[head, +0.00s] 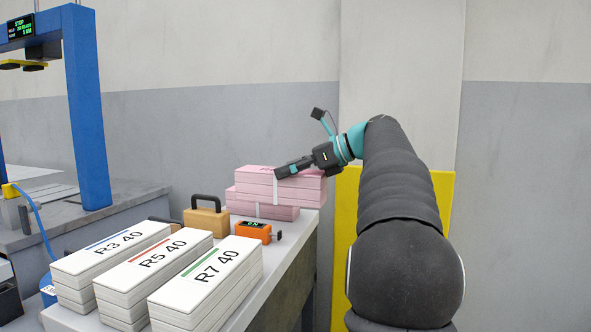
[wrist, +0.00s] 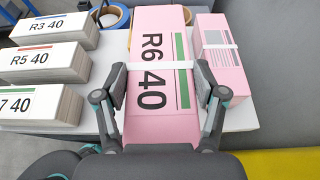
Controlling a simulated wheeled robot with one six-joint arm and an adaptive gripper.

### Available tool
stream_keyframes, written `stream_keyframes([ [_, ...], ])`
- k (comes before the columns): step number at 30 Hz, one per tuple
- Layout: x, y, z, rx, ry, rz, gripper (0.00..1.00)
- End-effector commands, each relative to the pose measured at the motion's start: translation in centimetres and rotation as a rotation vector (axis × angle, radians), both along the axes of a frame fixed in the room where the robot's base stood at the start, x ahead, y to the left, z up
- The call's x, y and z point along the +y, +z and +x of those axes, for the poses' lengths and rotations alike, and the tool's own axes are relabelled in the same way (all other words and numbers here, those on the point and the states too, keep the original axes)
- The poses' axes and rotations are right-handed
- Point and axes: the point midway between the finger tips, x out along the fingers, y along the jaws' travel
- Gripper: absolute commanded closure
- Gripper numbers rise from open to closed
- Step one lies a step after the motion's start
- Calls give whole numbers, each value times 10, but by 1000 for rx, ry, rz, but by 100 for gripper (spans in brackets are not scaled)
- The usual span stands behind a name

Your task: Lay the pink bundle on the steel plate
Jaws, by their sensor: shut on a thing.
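My gripper (head: 288,170) is shut on a pink bundle (head: 305,186) with a white band. In the wrist view the fingers (wrist: 161,92) press its two long sides, and the pink bundle (wrist: 160,35) reads R6 40 with a green stripe. A second pink bundle (head: 262,207) lies on the table, below the held one in the head view and to its right in the wrist view (wrist: 218,58). I cannot tell whether the two touch. A grey metal bed (head: 140,196) under a blue arch is at the left; I cannot surely pick out the steel plate there.
White bundles R3 (head: 105,250), R5 (head: 150,272) and R7 (head: 205,285) stand stacked on the table's near part. An orange device (head: 253,232) and a tan handled box (head: 206,218) sit beside the pink bundles. The blue arch post (head: 86,110) rises at left.

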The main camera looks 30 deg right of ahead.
Motion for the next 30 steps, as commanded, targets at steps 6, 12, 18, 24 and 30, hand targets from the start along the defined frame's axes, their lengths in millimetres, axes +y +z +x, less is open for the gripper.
stream_keyframes([
  [6,18,-20,33,-3,0,1,99],
  [12,30,-38,57,-4,-3,0,99],
  [18,35,-44,68,-5,-5,0,99],
  [24,35,-55,68,-4,-5,0,99],
  [30,35,-80,68,-5,-6,1,99],
])
